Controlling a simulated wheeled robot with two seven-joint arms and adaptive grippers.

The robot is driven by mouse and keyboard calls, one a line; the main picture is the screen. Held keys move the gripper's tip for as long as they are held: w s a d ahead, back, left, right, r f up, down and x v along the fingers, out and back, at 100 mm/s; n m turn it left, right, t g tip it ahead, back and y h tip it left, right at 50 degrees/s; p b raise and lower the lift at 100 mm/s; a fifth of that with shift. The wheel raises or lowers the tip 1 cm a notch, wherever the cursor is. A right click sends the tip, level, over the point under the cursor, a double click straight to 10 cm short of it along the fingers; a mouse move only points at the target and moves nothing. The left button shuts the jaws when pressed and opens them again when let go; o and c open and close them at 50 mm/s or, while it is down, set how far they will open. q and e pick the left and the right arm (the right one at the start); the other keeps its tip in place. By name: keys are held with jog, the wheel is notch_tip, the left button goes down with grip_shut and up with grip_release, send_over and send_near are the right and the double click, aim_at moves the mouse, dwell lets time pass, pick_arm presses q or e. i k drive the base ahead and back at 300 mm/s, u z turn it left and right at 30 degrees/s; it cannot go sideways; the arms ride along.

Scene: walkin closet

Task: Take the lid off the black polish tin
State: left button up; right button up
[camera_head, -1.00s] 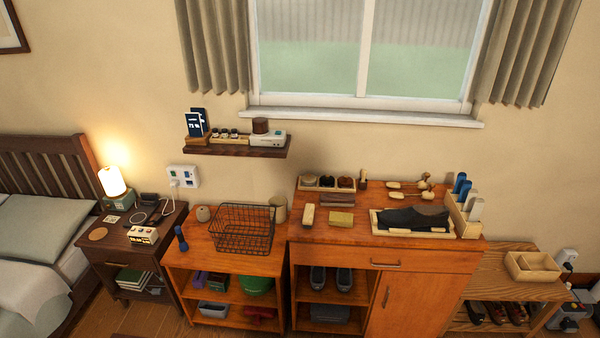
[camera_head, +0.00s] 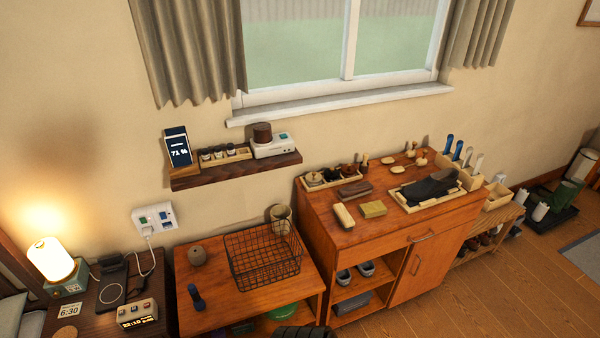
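A shallow wooden tray (camera_head: 354,178) with several small round tins or pots stands at the back left of the orange-brown cabinet top (camera_head: 392,222). The pot at its left end (camera_head: 315,179) looks greyish and lidded; those beside it look dark or brown. They are too small for me to tell which is the black polish tin or how its lid sits.
A shoe tray (camera_head: 407,207), brushes and a tan block (camera_head: 343,215) share the cabinet top. A wire basket (camera_head: 262,257) stands on the lower table to the left. A wall shelf (camera_head: 235,169) hangs above. Open floor (camera_head: 480,300) lies at the front right.

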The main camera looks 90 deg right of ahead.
aim_at(330, 172)
jog(key=i, duration=0.2)
jog(key=z, duration=3.15)
